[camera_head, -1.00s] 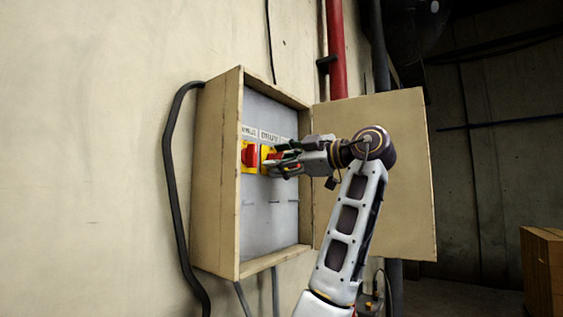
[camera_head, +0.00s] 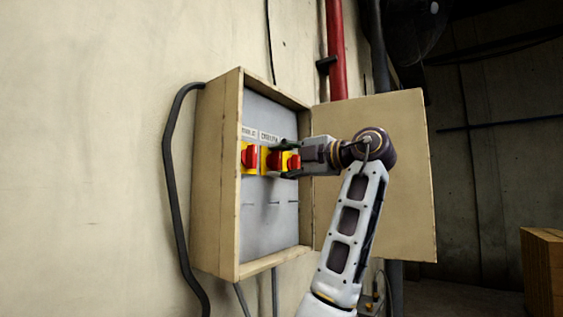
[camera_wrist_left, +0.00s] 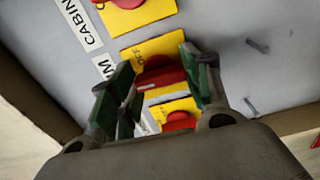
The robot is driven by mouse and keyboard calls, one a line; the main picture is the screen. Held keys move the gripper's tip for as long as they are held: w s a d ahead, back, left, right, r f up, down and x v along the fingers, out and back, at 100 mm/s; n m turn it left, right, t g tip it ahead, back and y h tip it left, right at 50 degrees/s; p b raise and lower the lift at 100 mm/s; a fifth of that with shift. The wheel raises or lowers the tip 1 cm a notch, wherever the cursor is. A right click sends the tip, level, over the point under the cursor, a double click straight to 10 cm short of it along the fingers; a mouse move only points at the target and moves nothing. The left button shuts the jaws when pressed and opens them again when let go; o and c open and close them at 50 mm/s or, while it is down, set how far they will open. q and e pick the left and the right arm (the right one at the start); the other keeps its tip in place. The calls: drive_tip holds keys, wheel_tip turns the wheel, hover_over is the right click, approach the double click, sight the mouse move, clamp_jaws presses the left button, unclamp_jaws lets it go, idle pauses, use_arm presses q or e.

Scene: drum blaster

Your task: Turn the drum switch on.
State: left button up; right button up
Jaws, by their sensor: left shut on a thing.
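Three red knobs on yellow plates sit in a row in the wall box: the left switch (camera_head: 249,157), the middle switch (camera_head: 272,161) and the right switch (camera_head: 294,163). My left gripper (camera_head: 283,158) reaches in from the right. In the left wrist view its green-padded fingers are on either side of the middle switch's red knob (camera_wrist_left: 160,72) and shut on it. The neighbouring red knobs show above (camera_wrist_left: 128,3) and below (camera_wrist_left: 180,121). My right gripper is not in view.
The beige box (camera_head: 218,180) is open, its door (camera_head: 405,190) swung out to the right behind my arm. A black cable (camera_head: 168,165) runs down the wall left of the box. A red pipe (camera_head: 337,50) stands above the door. A wooden crate (camera_head: 542,270) is at the far right.

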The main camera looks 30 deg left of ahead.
use_arm(q)
drive_tip(key=shift+n, duration=0.3)
drive_tip(key=o, duration=1)
drive_tip(key=shift+d, duration=0.1)
drive_tip(key=d, duration=0.8)
drive_tip(key=s+d, duration=0.1)
drive_tip(key=d, duration=0.2)
drive_tip(key=shift+d, duration=0.4)
drive_tip(key=shift+f, duration=0.1)
